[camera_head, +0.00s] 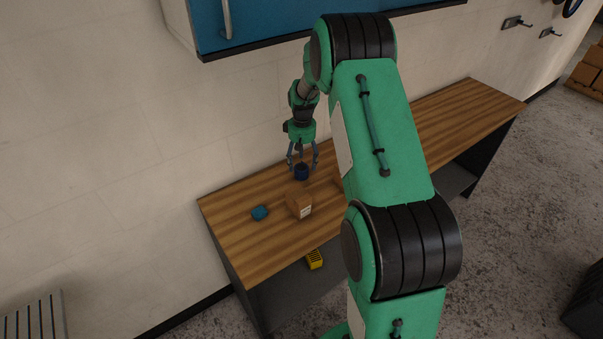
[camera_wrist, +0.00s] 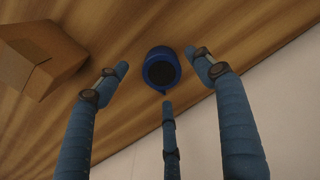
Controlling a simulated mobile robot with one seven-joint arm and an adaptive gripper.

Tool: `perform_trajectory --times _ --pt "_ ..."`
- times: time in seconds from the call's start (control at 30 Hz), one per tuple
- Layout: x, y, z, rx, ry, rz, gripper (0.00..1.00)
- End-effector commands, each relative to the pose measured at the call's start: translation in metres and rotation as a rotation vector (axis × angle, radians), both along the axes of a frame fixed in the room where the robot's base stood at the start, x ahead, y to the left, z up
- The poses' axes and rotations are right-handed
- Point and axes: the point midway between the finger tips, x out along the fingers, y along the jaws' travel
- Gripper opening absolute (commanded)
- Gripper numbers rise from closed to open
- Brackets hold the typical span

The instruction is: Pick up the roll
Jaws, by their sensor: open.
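The roll (camera_head: 302,173) is dark blue and stands on the wooden bench top near the wall. In the wrist view the blue roll (camera_wrist: 161,69) shows its dark round end, with a small loose tip at its lower edge. My gripper (camera_head: 302,160) is over the roll, pointing down. Its three blue fingers are open and spread around the roll in the wrist view (camera_wrist: 163,85), with gaps between the fingertips and the roll. Whether any finger touches it cannot be told from the head view.
A brown cardboard box (camera_head: 299,206) stands close to the roll, and also shows in the wrist view (camera_wrist: 40,58). A small blue item (camera_head: 260,213) lies left of the box. The wall (camera_head: 150,130) is behind the wooden bench (camera_head: 235,237). A blue cabinet (camera_head: 270,22) hangs above.

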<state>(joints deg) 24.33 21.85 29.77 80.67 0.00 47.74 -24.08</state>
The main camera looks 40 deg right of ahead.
Motion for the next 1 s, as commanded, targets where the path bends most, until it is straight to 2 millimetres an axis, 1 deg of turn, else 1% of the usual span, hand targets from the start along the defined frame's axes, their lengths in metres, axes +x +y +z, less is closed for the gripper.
perform_trajectory --times 0.03,0.1,0.2,0.33,0.5,1.0 --pt "-0.001 0.0 -0.008 0.001 0.002 0.0 0.68" --pt "-0.001 0.0 -0.016 0.0 0.001 0.0 0.68" --pt "0.0 0.0 -0.027 0.0 0.001 0.0 0.68" --pt "0.0 0.0 -0.036 0.0 0.001 0.0 0.68" --pt "0.0 0.0 -0.04 0.0 -0.001 0.0 0.68" --pt "0.0 0.0 -0.04 0.0 -0.001 0.0 0.68"
